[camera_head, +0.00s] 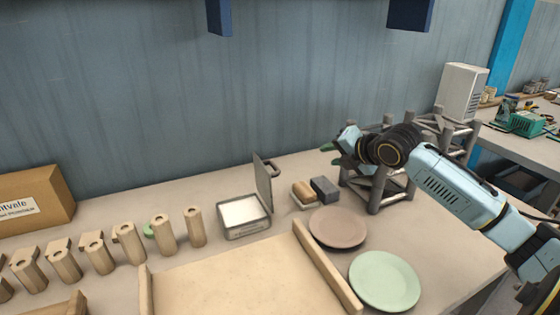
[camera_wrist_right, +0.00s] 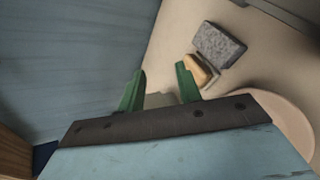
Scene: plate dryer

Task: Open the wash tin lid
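The wash tin (camera_head: 244,217) is a grey square box with white inside, standing on the table left of the plates. Its lid (camera_head: 263,185) stands up, roughly vertical, at the tin's right side, with a small dark handle (camera_head: 271,170) near its top. My right gripper (camera_head: 328,155) is raised above the table, to the right of the lid and apart from it. In the right wrist view its green fingers (camera_wrist_right: 160,90) are spread with nothing held between them. A grey patch shows behind the fingers; I cannot tell what it is. My left gripper is not in view.
A brown plate (camera_head: 338,228) and a green plate (camera_head: 385,281) lie at right. A brown sponge (camera_head: 303,191) and a grey block (camera_head: 325,188) sit behind them. A grey rack (camera_head: 378,195) stands below my right arm. Several wooden holders (camera_head: 128,243) line the left.

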